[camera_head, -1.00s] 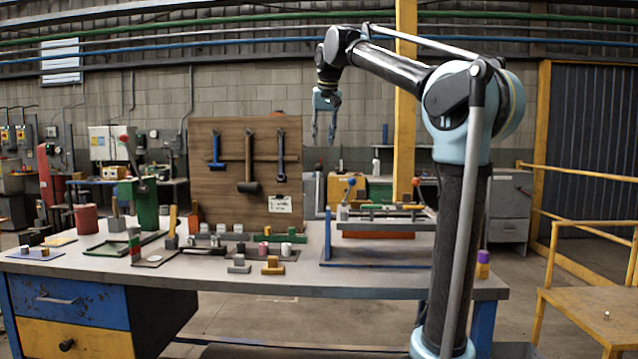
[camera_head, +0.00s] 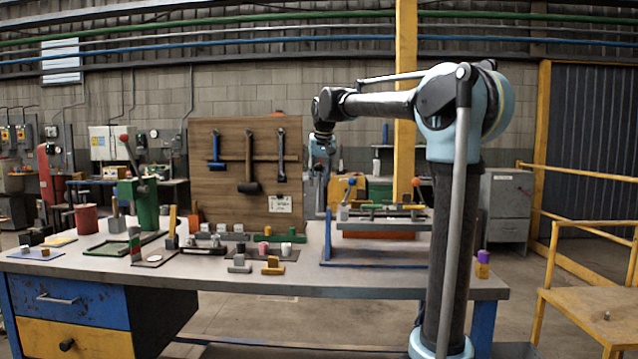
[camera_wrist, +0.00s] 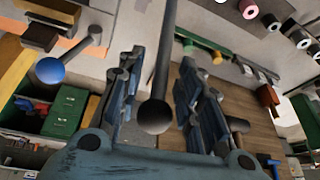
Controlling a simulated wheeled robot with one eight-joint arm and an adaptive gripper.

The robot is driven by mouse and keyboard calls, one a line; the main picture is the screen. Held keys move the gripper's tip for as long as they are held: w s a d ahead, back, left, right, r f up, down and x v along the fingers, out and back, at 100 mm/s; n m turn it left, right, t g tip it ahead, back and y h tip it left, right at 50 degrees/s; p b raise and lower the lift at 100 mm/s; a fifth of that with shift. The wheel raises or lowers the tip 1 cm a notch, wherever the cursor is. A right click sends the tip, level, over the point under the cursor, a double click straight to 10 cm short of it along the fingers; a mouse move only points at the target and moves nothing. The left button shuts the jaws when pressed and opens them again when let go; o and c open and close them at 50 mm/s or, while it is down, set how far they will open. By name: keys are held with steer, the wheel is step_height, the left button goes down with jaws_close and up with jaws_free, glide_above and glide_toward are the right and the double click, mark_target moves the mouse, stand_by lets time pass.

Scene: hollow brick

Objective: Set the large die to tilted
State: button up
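My gripper (camera_head: 320,186) hangs pointing down above the back of the workbench, left of the fixture (camera_head: 385,219). In the wrist view my gripper (camera_wrist: 158,65) is open, its two blue-grey fingers spread. A dark rod with a rounded end (camera_wrist: 154,116) shows between the fingers, with a gap on both sides; its depth is unclear. A lever with a blue ball (camera_head: 351,181) stands on the fixture, right of my gripper. This blue ball also shows in the wrist view (camera_wrist: 48,70), left of the fingers. I cannot tell which part is the large die.
The workbench (camera_head: 215,277) holds several small blocks, a green lever press (camera_head: 146,203) and a red cylinder (camera_head: 86,219). A wooden tool board (camera_head: 222,185) stands behind. An orange-balled lever (camera_head: 416,182) is at the fixture's right. The bench's front strip is mostly clear.

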steer(key=shift+w+f, duration=0.2)
steer(key=shift+f, duration=0.35)
jaws_close()
